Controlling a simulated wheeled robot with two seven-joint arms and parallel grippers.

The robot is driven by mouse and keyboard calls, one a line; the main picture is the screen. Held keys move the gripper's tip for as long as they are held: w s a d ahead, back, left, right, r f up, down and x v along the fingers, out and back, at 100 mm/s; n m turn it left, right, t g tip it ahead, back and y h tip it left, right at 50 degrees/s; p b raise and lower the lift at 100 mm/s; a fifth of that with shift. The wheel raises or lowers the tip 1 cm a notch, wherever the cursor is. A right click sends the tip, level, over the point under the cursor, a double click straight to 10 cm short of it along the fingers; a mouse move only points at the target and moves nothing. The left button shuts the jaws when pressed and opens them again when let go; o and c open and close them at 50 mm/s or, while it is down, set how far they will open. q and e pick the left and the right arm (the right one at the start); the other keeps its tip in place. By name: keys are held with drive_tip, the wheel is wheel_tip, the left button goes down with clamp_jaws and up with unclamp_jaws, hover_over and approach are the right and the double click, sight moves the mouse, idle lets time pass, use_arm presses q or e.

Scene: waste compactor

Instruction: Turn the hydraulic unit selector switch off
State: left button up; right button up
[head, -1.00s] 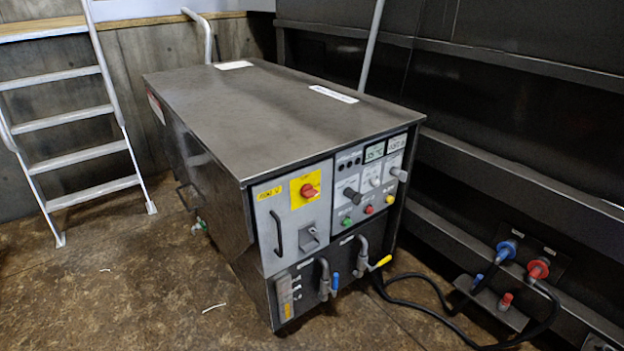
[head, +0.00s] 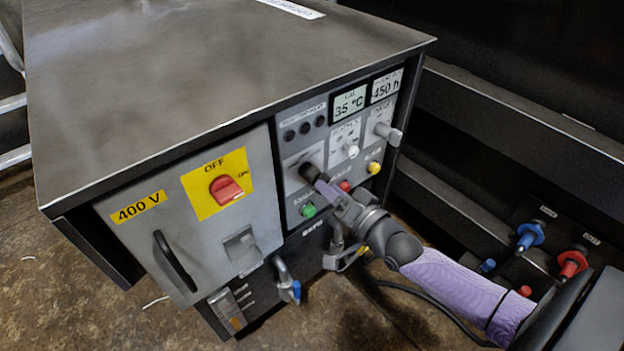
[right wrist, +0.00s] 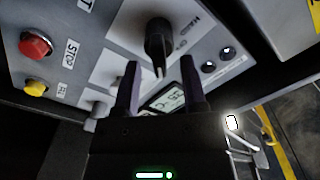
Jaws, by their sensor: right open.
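The hydraulic unit is a grey metal cabinet with a control panel on its front. A black selector knob (head: 310,172) sits on the panel's left half; the right wrist view shows its dark handle (right wrist: 158,35) standing out from a light plate. My right gripper (head: 325,183) is at the panel, with its fingers in front of this knob. In the right wrist view the gripper (right wrist: 158,72) is open, its two dark fingers apart and the knob's end just beyond and between the tips. Contact cannot be made out. My left gripper is out of view.
A red rotary switch (head: 227,190) on a yellow plate marked OFF is left of the knob. Green (head: 308,210), red (head: 345,186) and yellow (head: 374,167) buttons lie close by. A grey knob (head: 388,132) protrudes at right. Hose couplings (head: 530,235) are on the dark wall.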

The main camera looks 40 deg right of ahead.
sight(318, 176)
drive_tip(key=w, duration=0.2)
drive_tip(key=w+b, duration=0.1)
drive_tip(key=shift+w+a+f, duration=0.15)
drive_tip(key=shift+w+f, duration=0.05)
drive_tip(key=shift+w, duration=0.15)
drive_tip(key=shift+w+r+b, duration=0.15)
drive_tip(key=shift+w+b, duration=0.15)
drive_tip(key=c, duration=0.7)
clamp_jaws()
